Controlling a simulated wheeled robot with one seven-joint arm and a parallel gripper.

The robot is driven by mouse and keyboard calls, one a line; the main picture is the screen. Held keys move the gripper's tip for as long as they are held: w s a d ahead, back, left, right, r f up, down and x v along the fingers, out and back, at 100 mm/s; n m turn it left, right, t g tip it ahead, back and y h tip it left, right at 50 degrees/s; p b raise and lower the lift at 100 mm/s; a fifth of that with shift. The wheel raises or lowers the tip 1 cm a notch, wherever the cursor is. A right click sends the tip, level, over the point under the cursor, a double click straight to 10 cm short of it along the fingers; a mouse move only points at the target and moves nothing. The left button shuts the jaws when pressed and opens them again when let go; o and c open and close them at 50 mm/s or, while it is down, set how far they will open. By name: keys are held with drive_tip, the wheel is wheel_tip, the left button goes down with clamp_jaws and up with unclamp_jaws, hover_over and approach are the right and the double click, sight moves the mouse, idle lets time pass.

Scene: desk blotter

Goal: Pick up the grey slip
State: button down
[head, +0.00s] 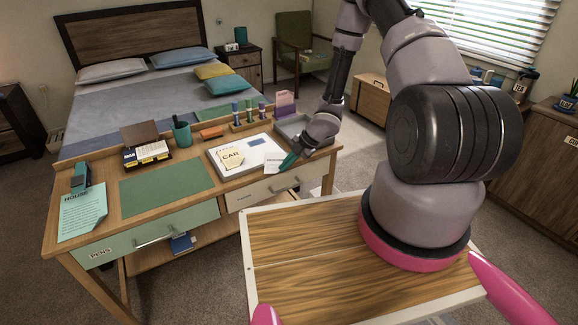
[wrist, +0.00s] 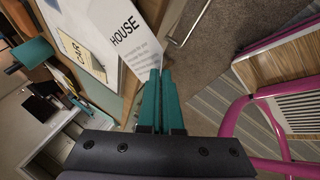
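The grey slip (head: 274,165), pale with HOUSE printed on it, is at the front edge of the desk, right of the white box. It also shows in the wrist view (wrist: 136,42), with its near edge at my fingertips. My gripper (head: 289,160) has teal fingers, which lie close together in the wrist view (wrist: 155,72). They look shut on the edge of the slip, though the thin contact is hard to see. I cannot tell whether the slip is clear of the desk top.
A white box (head: 262,153) with a yellow CAR slip (head: 231,158) lies left of the grey slip. A grey tray (head: 290,128) is behind. A teal HOUSE sheet (head: 82,211) and green blotter (head: 165,186) are farther left. Open floor lies beyond the desk's front edge.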

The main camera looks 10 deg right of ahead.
drive_tip(key=c, duration=1)
unclamp_jaws()
drive_tip(key=v, duration=1)
drive_tip(key=shift+d+r, duration=0.2)
drive_tip(key=shift+r, duration=0.15)
drive_tip(key=shift+f, duration=0.1)
